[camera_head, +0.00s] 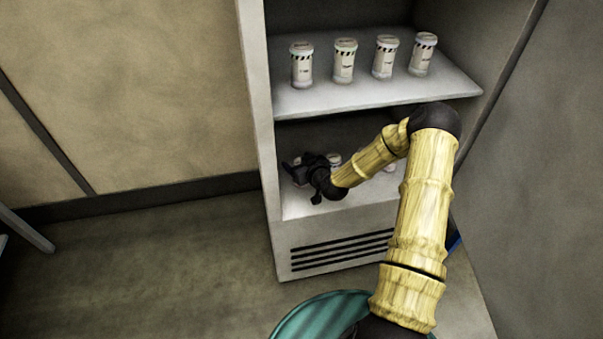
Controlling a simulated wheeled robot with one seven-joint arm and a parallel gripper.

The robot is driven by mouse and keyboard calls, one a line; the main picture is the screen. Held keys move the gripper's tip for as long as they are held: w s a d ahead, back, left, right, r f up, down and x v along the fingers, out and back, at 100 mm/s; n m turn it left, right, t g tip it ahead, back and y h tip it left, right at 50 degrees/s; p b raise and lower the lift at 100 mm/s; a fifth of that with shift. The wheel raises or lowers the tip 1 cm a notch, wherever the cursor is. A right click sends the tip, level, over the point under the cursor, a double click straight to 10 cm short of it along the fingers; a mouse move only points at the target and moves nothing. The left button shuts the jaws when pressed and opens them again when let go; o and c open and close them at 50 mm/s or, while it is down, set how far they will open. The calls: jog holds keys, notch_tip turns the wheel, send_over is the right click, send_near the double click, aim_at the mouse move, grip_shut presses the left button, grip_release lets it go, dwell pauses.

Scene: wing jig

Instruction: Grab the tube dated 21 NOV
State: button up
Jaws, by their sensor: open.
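Several white tubes with striped bands and labels stand upright in a row on the upper shelf: a left one (302,66), a second (345,61), a third (385,57) and a right one (422,54). Their dates are too small to read, so I cannot tell which is 21 NOV. My gripper (297,170) is open inside the lower compartment, at its left side. More tubes stand there, one partly showing (334,160) just right of the gripper. They are mostly hidden by my gripper and arm, and I cannot tell whether one is between the fingers.
The white cabinet's upper shelf (350,98) lies above my gripper, and its left side wall (258,110) is close to it. A vent grille (335,250) is below the lower compartment. The floor (150,270) to the left is clear.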

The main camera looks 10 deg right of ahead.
jog(key=c, duration=1.1)
notch_tip(320, 180, up, 10)
jog(key=shift+p, duration=1.1)
